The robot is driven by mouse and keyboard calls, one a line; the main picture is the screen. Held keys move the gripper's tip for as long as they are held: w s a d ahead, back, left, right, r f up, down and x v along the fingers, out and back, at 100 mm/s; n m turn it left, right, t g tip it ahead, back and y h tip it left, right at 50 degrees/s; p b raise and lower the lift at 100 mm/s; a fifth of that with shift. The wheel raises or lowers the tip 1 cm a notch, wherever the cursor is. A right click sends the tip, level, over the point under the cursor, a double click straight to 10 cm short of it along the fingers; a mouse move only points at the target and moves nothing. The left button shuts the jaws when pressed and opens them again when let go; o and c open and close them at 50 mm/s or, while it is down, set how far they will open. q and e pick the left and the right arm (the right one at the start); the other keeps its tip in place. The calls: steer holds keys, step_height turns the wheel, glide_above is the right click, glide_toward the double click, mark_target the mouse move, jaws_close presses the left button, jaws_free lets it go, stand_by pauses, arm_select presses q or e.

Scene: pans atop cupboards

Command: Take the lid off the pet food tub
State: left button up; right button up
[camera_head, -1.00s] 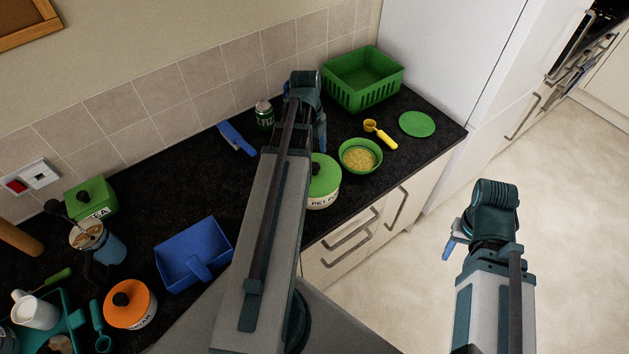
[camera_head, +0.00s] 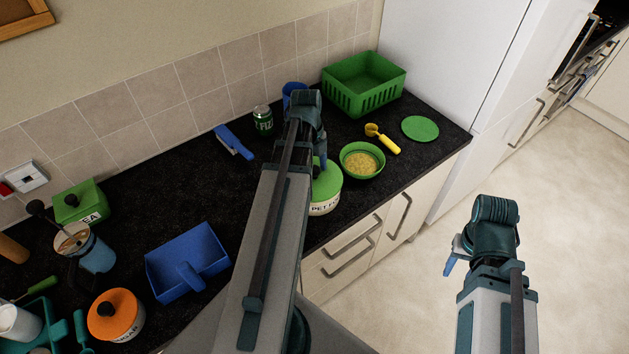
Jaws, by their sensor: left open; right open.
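The pet food tub (camera_head: 325,207) is a cream container with a green lid (camera_head: 329,187) seated on it. It stands on the black worktop near its front edge, and my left arm hides its left side and part of its label. My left gripper (camera_head: 320,150) is open, just behind and above the lid's back edge in the picture. A dark knob on the lid shows partly beside my arm; whether the fingers touch it I cannot tell. My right gripper (camera_head: 452,258) is open and empty, out over the floor to the right of the worktop.
A green bowl of yellow food (camera_head: 362,160) stands close right of the tub. Behind it are a yellow scoop (camera_head: 385,140), a green disc (camera_head: 420,129) and a green basket (camera_head: 363,84).

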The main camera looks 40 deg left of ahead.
arm_select(q)
jaws_close()
steer(key=shift+r, duration=0.1)
stand_by(0.3)
